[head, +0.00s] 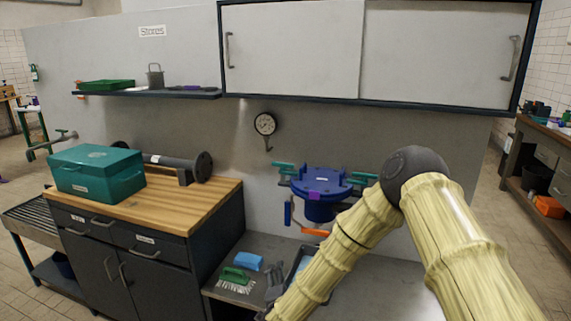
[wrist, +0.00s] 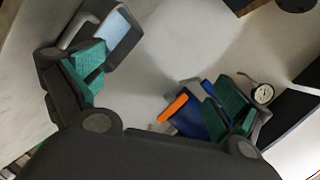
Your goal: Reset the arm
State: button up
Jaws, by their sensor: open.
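My gripper (wrist: 165,75) shows in the wrist view with its two dark fingers spread wide, teal pads on their inner sides. Only bare pale surface shows in the middle of the gap, and nothing is clamped. In the head view my pale yellow, ribbed arm rises from the lower right, bends at a dark round elbow and slopes down to the lower left. Its far end runs to the bottom edge, so the gripper cannot be made out clearly there.
A blue flanged vessel (head: 319,181) with teal clamps stands behind my forearm. A green brush (head: 235,277) and blue block (head: 248,260) lie on the low bench. A teal box (head: 97,172) sits on the wooden top. A gauge (head: 265,124) hangs below wall cabinets (head: 290,50).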

jog(key=s+d+f+n+g+y+p, duration=0.1)
jog(key=s+d+f+n+g, duration=0.35)
jog(key=s+f, duration=0.55)
jog(key=s+d+f+n+g+y, duration=0.1)
jog(key=s+d+f+n+g, duration=0.25)
jog(key=s+d+f, duration=0.6)
jog(key=s+d+n+g, duration=0.3)
jog(key=s+d, duration=0.2)
jog(key=s, duration=1)
jog(key=s+d+n+g+p, duration=0.1)
jog(key=s+d+g, duration=0.3)
jog(key=s, duration=1.1)
jog(key=shift+d+n+h, duration=0.3)
jog(key=shift+d+n, duration=0.1)
jog(key=shift+n, duration=0.5)
